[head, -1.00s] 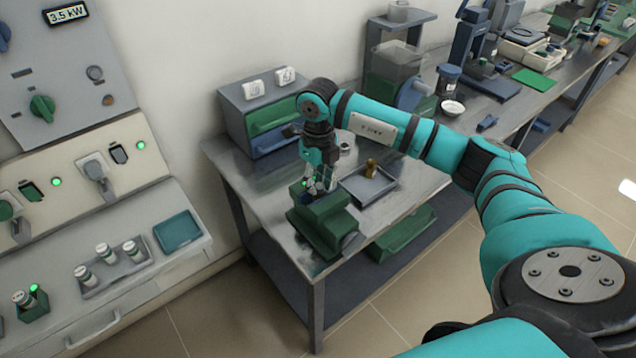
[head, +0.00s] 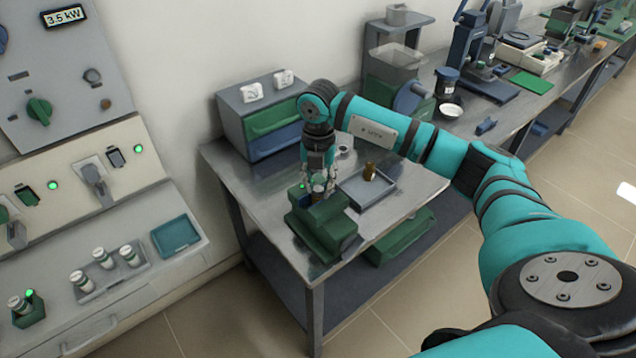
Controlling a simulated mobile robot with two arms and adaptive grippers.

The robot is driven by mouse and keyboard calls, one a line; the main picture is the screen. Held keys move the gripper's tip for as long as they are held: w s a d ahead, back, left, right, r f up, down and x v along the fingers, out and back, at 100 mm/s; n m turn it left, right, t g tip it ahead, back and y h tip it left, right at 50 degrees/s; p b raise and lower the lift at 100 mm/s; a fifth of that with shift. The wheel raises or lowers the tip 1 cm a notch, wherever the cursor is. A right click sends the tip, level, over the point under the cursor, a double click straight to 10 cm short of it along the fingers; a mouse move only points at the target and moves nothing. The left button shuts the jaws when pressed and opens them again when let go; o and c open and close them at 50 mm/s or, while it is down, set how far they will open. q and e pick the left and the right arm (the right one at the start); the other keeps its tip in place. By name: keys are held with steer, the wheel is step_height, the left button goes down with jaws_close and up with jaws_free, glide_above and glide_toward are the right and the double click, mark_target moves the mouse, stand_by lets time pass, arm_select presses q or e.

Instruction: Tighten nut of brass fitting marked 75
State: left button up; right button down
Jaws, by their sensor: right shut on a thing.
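My right gripper (head: 319,191) points down over a green vise (head: 322,228) near the front left of the metal table. Its fingers are shut on a small part at the top of the vise. The fingers and vise hide most of this part, and I cannot read a mark on it. A brass fitting (head: 370,171) stands upright in a shallow grey tray (head: 380,193) to the right of the gripper. Its mark is too small to read. My left gripper is not in view.
A drawer box (head: 240,125) with green and blue drawers stands behind the gripper. A small grey round thing (head: 345,142) is near the arm. A control console with vials (head: 103,258) is at the left. The table's front right is clear.

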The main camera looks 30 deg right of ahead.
mark_target(320, 187)
steer(key=m, duration=0.3)
steer(key=shift+d+r+m, duration=0.1)
steer(key=shift+m, duration=0.3)
steer(key=shift+s+m+p, duration=0.1)
steer(key=shift+m+p, duration=0.2)
steer(key=shift+m, duration=1.5)
steer(key=c, duration=1.1)
jaws_free()
step_height(320, 187, up, 12)
steer(key=shift+f, duration=0.1)
